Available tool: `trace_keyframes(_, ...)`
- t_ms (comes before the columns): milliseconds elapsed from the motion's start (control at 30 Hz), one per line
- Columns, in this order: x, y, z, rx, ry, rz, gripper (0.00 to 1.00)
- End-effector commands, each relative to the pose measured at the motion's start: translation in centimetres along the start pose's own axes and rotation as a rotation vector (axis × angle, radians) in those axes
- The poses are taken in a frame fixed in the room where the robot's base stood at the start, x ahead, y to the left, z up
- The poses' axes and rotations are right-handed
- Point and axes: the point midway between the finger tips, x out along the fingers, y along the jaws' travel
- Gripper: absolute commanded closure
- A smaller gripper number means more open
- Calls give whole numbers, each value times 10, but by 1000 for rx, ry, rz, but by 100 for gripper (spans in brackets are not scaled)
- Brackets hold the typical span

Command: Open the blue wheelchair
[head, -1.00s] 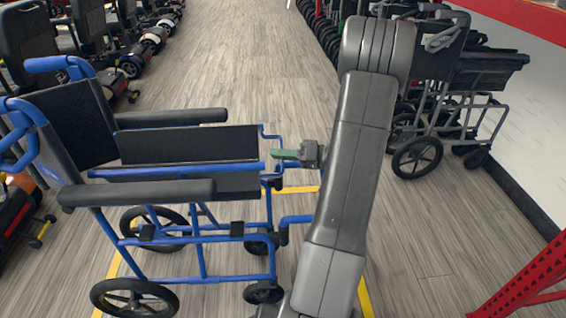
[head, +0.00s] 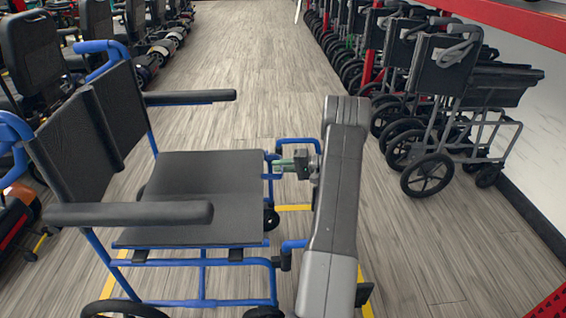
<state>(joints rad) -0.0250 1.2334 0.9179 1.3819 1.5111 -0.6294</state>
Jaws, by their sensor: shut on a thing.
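The blue wheelchair (head: 190,195) stands at the left with its front to the right. Its black seat (head: 205,190) is spread wide and looks nearly flat, and the black backrest (head: 75,140) has a fold down its middle. The armrests are well apart: the near one (head: 130,214) and the far one (head: 190,97). My gripper (head: 285,165) is at the front far corner of the seat, by the blue front frame. It is shut there on the wheelchair's frame; the exact contact is small and partly hidden by my arm.
Grey wheelchairs (head: 445,115) stand in a row along the right wall. Dark scooters (head: 100,40) line the left side. Yellow floor lines (head: 293,207) mark the spot under the wheelchair. The aisle (head: 240,60) behind is clear. A red frame (head: 552,305) shows at the lower right.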

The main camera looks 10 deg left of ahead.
Motion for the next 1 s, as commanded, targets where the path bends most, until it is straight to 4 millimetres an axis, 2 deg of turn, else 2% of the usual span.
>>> trace_keyframes(200,4,8,0,22,-4,5,100)
trace_keyframes(567,4,11,0,26,-1,7,100)
trace_keyframes(600,4,11,0,26,-1,8,75)
trace_keyframes(667,4,11,0,26,-2,7,63)
trace_keyframes(1000,1,9,1,25,-5,5,61)
